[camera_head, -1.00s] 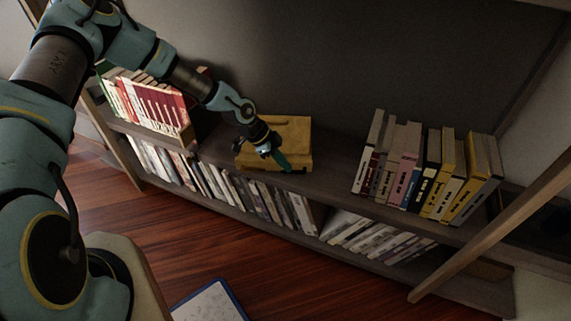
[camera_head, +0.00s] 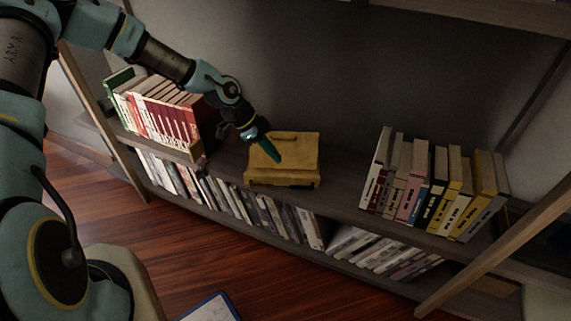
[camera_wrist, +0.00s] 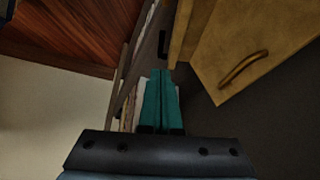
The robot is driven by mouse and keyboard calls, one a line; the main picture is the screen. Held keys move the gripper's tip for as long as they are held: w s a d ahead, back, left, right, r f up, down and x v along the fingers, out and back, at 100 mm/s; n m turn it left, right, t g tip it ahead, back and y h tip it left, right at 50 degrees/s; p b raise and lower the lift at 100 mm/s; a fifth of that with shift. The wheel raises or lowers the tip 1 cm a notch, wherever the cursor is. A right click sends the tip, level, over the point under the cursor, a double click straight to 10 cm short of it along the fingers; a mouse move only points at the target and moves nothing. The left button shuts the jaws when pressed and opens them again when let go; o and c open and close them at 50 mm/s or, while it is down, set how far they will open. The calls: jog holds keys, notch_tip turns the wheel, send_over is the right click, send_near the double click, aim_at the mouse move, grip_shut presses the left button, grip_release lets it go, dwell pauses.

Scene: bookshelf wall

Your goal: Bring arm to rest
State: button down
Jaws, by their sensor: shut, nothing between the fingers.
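My gripper (camera_head: 276,156) is shut and empty. In the head view its teal fingers point down and right, in front of a yellow-brown box (camera_head: 296,175) on the upper shelf. In the wrist view the two teal fingers (camera_wrist: 161,85) lie together with nothing between them. The box (camera_wrist: 255,45) also shows there, up and right of the fingers, with a handle on its face. Whether the fingertips touch the box I cannot tell; they overlap it in the head view. My arm reaches in from the upper left.
A row of red and white books (camera_head: 165,110) stands left of the box on the shelf (camera_head: 335,195). Several upright books (camera_head: 430,190) stand to its right. The lower shelf holds more books (camera_head: 255,208). A blue-edged board (camera_head: 212,308) lies on the wooden floor.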

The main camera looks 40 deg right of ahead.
jog(key=shift+w+a+r, duration=0.5)
jog(key=shift+a+r, duration=0.1)
jog(key=shift+r, duration=0.1)
jog(key=w+a+r+n+t+y+p, duration=0.25)
jog(key=a+r+n, duration=0.4)
jog(key=a, duration=0.45)
jog(key=w+a+r+n+t+y+p, duration=0.1)
jog(key=w+a+r+n+p, duration=0.3)
jog(key=a+r, duration=0.55)
jog(key=s+a+r+n+t+p, duration=0.1)
jog(key=s+a+r+n, duration=0.1)
jog(key=a+r+n, duration=0.4)
jog(key=s+a+r+n+t+p, duration=0.1)
jog(key=a+r+n, duration=0.6)
jog(key=a, duration=0.7)
jog(key=shift+s+r+n+y+p, duration=0.15)
jog(key=shift+s+n+y+p, duration=0.25)
jog(key=shift+s+n, duration=0.45)
